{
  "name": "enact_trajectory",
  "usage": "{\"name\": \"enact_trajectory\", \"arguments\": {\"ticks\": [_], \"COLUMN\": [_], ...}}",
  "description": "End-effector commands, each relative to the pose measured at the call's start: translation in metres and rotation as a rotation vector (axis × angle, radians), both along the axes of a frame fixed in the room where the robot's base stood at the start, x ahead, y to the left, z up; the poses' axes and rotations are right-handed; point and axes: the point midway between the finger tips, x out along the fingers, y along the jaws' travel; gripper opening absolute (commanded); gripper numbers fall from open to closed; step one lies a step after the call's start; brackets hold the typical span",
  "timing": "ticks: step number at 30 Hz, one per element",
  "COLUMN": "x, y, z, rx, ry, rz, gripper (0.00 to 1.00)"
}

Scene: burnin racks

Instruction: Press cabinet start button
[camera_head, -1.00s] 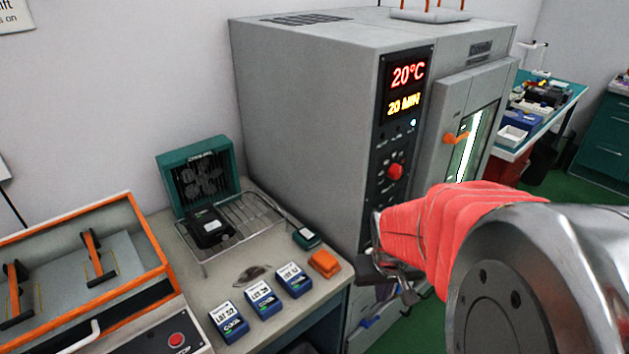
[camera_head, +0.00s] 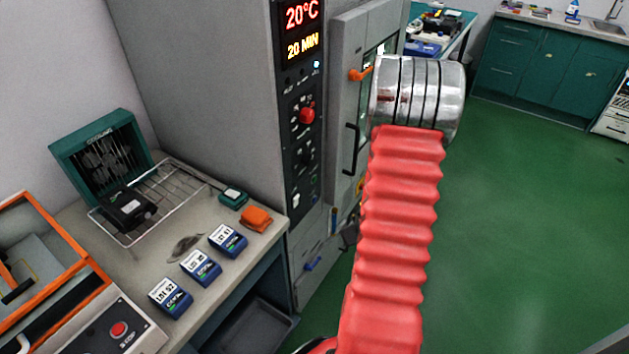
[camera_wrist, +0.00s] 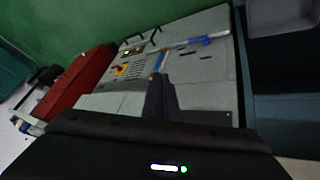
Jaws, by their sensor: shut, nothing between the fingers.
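The grey cabinet (camera_head: 200,90) stands at the middle left in the head view. Its dark control panel (camera_head: 302,150) shows 20°C and 20 MIN. A red knob (camera_head: 307,114) sits mid-panel, with small buttons and switches (camera_head: 305,195) lower down; their labels are too small to read, so I cannot tell which is start. My gripper (camera_wrist: 160,82) is shut and empty in the wrist view, in front of a light grey surface with handles and a yellow-red switch (camera_wrist: 121,69). In the head view my red-sleeved arm mostly hides the gripper, right of the cabinet's lower front.
The cabinet door has an orange handle (camera_head: 360,74) and a black bar handle (camera_head: 350,149). Left is a bench (camera_head: 160,262) with a wire rack (camera_head: 172,205), several blue lot boxes (camera_head: 201,267) and an orange block (camera_head: 256,219). Green floor (camera_head: 520,220) is open at right.

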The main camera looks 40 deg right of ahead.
Motion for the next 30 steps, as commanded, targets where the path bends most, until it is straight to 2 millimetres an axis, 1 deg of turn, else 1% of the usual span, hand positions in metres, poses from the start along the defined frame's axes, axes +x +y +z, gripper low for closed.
{"name": "enact_trajectory", "arguments": {"ticks": [1,4,8,11,15,18,22,30], "x": [0.003,0.014,0.031,0.046,0.065,0.073,0.078,0.078], "y": [-0.006,-0.017,-0.028,-0.033,-0.038,-0.038,-0.038,-0.038], "z": [-0.007,-0.009,-0.001,0.013,0.041,0.058,0.068,0.069], "rx": [-0.02,-0.079,-0.167,-0.242,-0.348,-0.404,-0.438,-0.441], "ry": [-0.033,-0.112,-0.224,-0.316,-0.434,-0.489,-0.521,-0.522], "rz": [0.014,0.054,0.11,0.155,0.21,0.236,0.25,0.251], "gripper": [0.0,0.0,0.0,0.0,0.0,0.0,0.0,0.0]}}
